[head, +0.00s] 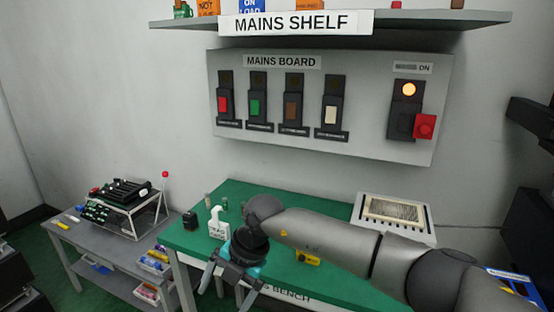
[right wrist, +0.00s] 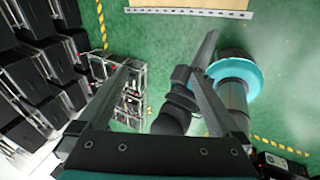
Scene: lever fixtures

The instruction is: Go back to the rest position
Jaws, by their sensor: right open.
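My right gripper (head: 227,288) hangs over the front left of the green bench, at the end of my arm that reaches in from the right. Its two fingers are spread, and no object shows between them in the head view. In the right wrist view the fingers (right wrist: 168,68) are apart, with dark parts visible beyond them that I cannot identify for certain. My left gripper is not seen. The mains board (head: 310,145) is on the wall behind, clear of the gripper. It has a row of coloured switches and a red lever handle (head: 425,126) below a lit orange lamp (head: 408,89).
The green bench (head: 185,238) carries a white bottle (head: 217,222), a black item (head: 190,221) and a framed panel (head: 395,211). A grey side table (head: 85,240) with a rack of black parts (head: 125,193) stands left. The mains shelf (head: 440,19) overhangs the board.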

